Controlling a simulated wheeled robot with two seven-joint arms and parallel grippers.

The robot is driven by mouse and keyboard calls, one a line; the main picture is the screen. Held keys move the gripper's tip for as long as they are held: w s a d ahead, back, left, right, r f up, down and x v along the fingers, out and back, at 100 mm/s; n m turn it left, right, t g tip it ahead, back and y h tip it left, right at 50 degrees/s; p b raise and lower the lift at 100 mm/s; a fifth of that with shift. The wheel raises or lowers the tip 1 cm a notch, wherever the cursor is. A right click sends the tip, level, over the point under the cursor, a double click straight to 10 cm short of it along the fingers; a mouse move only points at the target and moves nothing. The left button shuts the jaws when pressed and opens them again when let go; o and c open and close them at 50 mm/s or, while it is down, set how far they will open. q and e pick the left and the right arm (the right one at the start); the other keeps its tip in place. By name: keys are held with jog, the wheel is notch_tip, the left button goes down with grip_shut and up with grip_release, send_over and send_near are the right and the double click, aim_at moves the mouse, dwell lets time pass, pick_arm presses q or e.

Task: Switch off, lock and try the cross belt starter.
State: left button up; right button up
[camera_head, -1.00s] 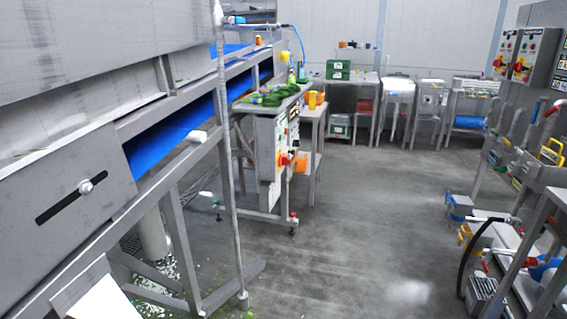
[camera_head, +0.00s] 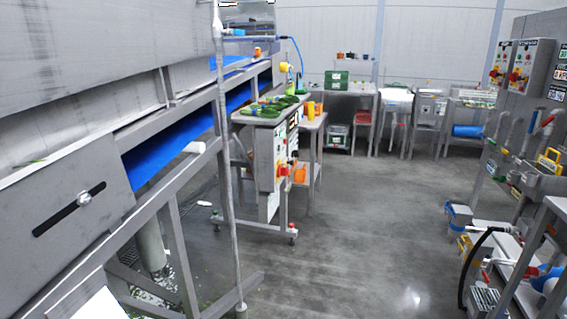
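Several grey control boxes with red and yellow switches are in view, and I cannot tell which is the cross belt starter. One control panel (camera_head: 283,170) with a red and yellow switch is on the end of the stand in the middle. Two grey boxes (camera_head: 521,66) with red and yellow switches hang on the right wall panel. Their labels are too small to read. No lock can be made out. Neither of my grippers is in view.
A conveyor with a blue belt (camera_head: 190,138) and steel frame fills the left. Greens (camera_head: 268,106) lie on the middle stand. A steel bench (camera_head: 350,88) with a green crate (camera_head: 338,78) stands at the back. Hoses and buckets (camera_head: 458,215) line the right. The grey floor (camera_head: 370,220) between is clear.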

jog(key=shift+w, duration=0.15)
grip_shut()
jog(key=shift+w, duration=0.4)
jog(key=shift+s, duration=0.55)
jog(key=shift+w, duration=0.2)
